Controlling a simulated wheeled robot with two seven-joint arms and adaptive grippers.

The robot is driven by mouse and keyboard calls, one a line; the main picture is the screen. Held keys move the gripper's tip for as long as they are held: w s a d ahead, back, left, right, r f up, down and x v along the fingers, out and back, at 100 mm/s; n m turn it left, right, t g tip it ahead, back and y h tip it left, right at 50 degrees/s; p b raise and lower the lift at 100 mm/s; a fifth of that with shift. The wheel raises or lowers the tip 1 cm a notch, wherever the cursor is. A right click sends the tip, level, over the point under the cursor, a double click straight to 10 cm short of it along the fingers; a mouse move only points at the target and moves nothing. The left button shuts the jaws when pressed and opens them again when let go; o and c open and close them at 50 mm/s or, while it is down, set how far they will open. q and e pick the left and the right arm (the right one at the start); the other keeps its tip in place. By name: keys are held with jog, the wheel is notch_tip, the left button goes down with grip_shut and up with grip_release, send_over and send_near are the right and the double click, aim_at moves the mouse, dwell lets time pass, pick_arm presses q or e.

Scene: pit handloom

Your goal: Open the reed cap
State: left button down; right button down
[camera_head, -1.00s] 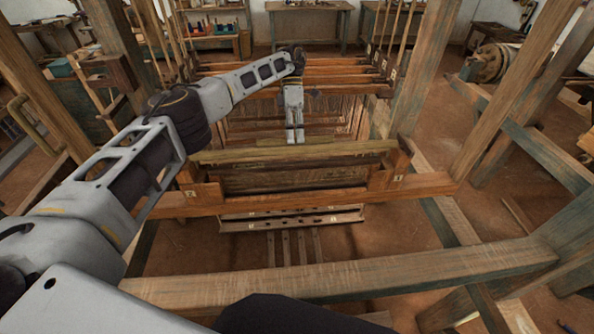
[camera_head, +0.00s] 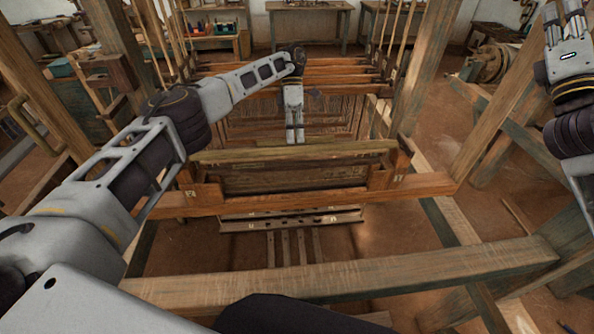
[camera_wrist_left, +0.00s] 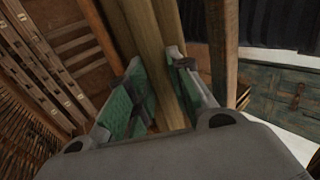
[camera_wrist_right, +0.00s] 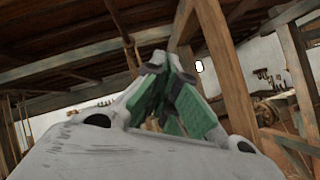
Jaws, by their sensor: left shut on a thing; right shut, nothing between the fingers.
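The reed cap (camera_head: 350,149) is the long pale wooden bar along the top of the loom's batten frame (camera_head: 215,197) in the head view. My left gripper (camera_head: 296,140) reaches down to the middle of the bar from behind. In the left wrist view the bar (camera_wrist_left: 158,50) runs between the green-padded fingers, and the left gripper (camera_wrist_left: 165,98) is shut on it. The reed (camera_head: 285,180) sits below the bar in the frame. My right gripper (camera_head: 566,12) is raised at the upper right, pointing up, well away from the loom. In the right wrist view its fingers (camera_wrist_right: 168,75) meet with nothing between them.
A thick front beam (camera_head: 350,277) crosses the near side of the loom. Upright posts (camera_head: 425,70) stand at both sides. Warp threads and heddle bars (camera_head: 345,80) lie behind the batten. A wooden drum (camera_head: 490,63) stands at the right.

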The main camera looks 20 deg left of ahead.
jog(key=s+a+f+n+g, duration=0.1)
jog(key=a+f+n+g, duration=0.15)
jog(key=a+f, duration=0.9)
jog(key=a+f+n+g, duration=0.1)
jog(key=a+f+g, duration=0.2)
jog(key=a+f, duration=0.9)
jog(key=s+a+f+n+g+y, duration=0.1)
jog(key=s+a+f+n+g, duration=0.5)
jog(key=s+a+f, duration=1.1)
notch_tip(320, 180, down, 2)
jog(key=shift+s+f+y, duration=0.1)
jog(key=shift+s+y, duration=0.2)
jog(key=shift+s, duration=0.9)
jog(key=shift+w+a+n, duration=0.15)
jog(key=shift+w+n, duration=0.05)
jog(key=shift+n, duration=0.05)
jog(key=w+a, duration=0.1)
jog(key=w, duration=0.2)
jog(key=w+a, duration=0.2)
jog(key=w, duration=0.2)
jog(key=w+a, duration=0.1)
jog(key=w, duration=0.2)
jog(key=shift+w+a+f, duration=0.2)
